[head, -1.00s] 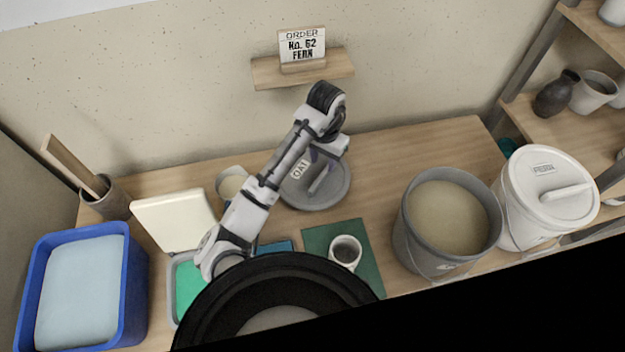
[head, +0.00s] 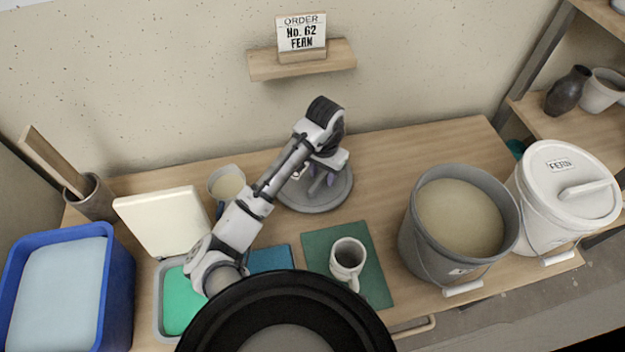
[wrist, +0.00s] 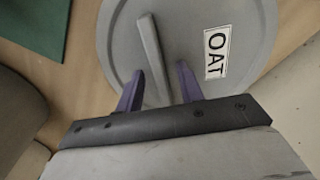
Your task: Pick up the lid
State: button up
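A round grey lid (head: 306,207) lies flat on the wooden table. In the wrist view, the grey lid (wrist: 245,18) has a straight raised bar handle (wrist: 152,55) and a white label (wrist: 216,54) reading OAT. My gripper (head: 322,183) is over this lid, and its body hides part of the lid in the head view. In the wrist view, the two purple fingers of my gripper (wrist: 160,86) are apart, with the handle between them, closer to the left finger. Whether they reach down beside the handle is hard to tell. A white lid (head: 568,180) marked FERN sits on a white bucket (head: 535,226).
An open grey bucket (head: 412,240) of beige glaze stands right of the grey lid. A mug (head: 347,257) stands on a green mat (head: 377,285) in front. A small cup (head: 227,186) is close left of the lid. A sign on the wall shelf reads FERN.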

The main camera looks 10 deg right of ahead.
jog(key=shift+f, duration=0.2)
dwell(0.5)
grip_shut()
